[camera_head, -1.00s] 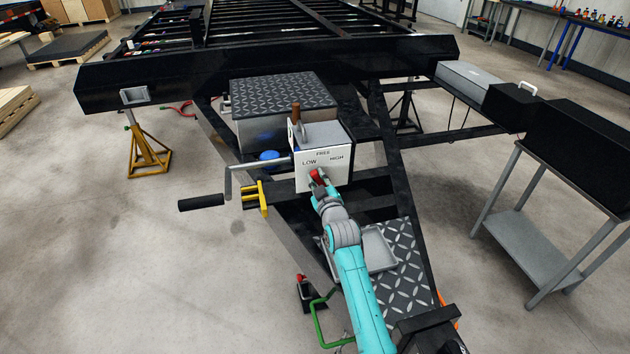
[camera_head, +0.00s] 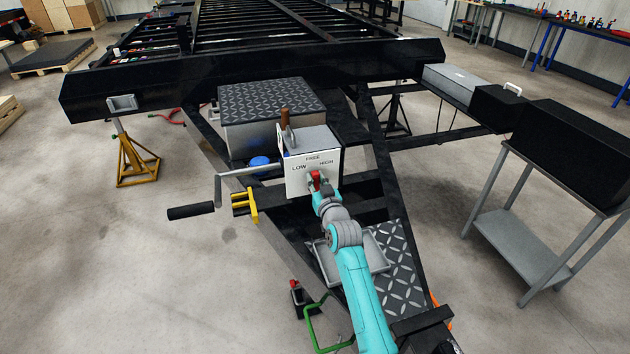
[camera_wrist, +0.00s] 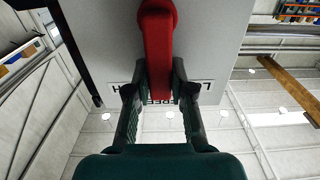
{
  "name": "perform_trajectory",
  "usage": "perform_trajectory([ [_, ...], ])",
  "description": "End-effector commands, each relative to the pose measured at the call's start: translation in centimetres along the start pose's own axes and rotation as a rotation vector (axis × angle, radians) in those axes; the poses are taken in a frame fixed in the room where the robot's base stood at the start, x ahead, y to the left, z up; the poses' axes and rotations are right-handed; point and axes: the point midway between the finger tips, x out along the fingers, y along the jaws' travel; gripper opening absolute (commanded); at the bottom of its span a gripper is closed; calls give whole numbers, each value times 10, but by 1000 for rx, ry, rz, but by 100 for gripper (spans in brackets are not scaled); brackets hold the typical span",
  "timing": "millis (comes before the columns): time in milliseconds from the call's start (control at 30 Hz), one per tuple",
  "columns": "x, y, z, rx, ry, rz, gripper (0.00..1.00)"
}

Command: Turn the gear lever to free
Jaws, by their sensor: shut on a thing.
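The red gear lever (camera_head: 315,178) is on the front of the white box, whose face (camera_head: 298,183) is marked LOW, FREE and HIGH. It stands about upright in the head view, pointing toward FREE. My gripper (camera_head: 318,190) is at the lever, in front of the box. In the wrist view the picture is upside down; my gripper (camera_wrist: 159,82) is shut on the lever (camera_wrist: 158,45), one dark finger on each side. The lever's end lies over the FREE label, which it and the fingers partly hide.
A crank with a black handle (camera_head: 191,211) sticks out left of the box, and a brown-handled lever (camera_head: 285,120) rises above it. A grey tray (camera_head: 370,262) lies under my arm. A side table with a black box (camera_head: 572,150) stands right.

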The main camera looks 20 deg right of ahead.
Motion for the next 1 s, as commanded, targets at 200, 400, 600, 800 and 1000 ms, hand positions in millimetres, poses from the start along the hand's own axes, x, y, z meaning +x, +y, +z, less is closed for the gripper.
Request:
perform_trajectory([
  [200,0,0,0,1,-1,0,0],
  [400,0,0,0,1,-1,0,44],
  [600,0,0,0,1,0,0,48],
  [800,-4,0,1,1,-1,0,48],
  [1000,-29,0,2,1,-1,0,48],
])
